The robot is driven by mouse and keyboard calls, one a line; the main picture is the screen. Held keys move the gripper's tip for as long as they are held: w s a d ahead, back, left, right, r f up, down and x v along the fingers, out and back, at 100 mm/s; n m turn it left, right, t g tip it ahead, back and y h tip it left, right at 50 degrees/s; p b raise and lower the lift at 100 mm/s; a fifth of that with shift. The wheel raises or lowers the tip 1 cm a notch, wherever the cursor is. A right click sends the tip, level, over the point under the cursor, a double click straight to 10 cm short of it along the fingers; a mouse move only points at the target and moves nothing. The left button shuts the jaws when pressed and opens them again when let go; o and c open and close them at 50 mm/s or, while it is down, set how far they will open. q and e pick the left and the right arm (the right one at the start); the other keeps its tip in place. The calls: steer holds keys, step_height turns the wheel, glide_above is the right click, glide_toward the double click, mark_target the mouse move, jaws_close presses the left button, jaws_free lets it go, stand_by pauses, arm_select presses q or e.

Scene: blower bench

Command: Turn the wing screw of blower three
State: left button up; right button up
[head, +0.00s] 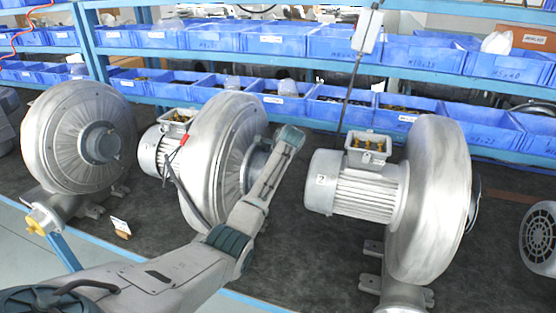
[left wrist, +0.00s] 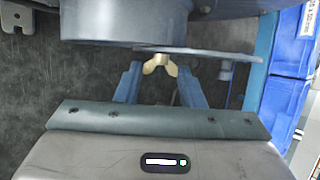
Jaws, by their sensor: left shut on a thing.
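A brass wing screw (left wrist: 159,63) shows in the left wrist view, under the edge of a grey blower part. My left gripper (left wrist: 157,78) is shut on it, its two blue fingers on either side of the wings. In the head view my left arm reaches to the inlet side of the middle blower (head: 212,140). The fingertips and the screw are hard to make out there. I cannot read a number three on this blower. My right gripper is in neither view.
Another blower (head: 70,135) stands at the left, with a yellow fitting (head: 37,228) at its outlet. A third blower (head: 432,200) with its motor stands at the right. A small card (head: 120,227) stands on the dark bench. Blue bins (head: 280,103) line the shelves behind.

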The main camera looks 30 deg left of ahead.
arm_select(q)
steer(key=shift+w+m+g+h, duration=0.1)
steer(key=shift+m+g+h, duration=0.2)
steer(key=shift+g, duration=0.7)
steer(key=o, duration=1)
steer(key=shift+a, duration=0.1)
steer(key=shift+r, duration=0.1)
steer(key=b+v, duration=0.4)
steer(key=v, duration=0.6)
steer(key=shift+r, duration=0.3)
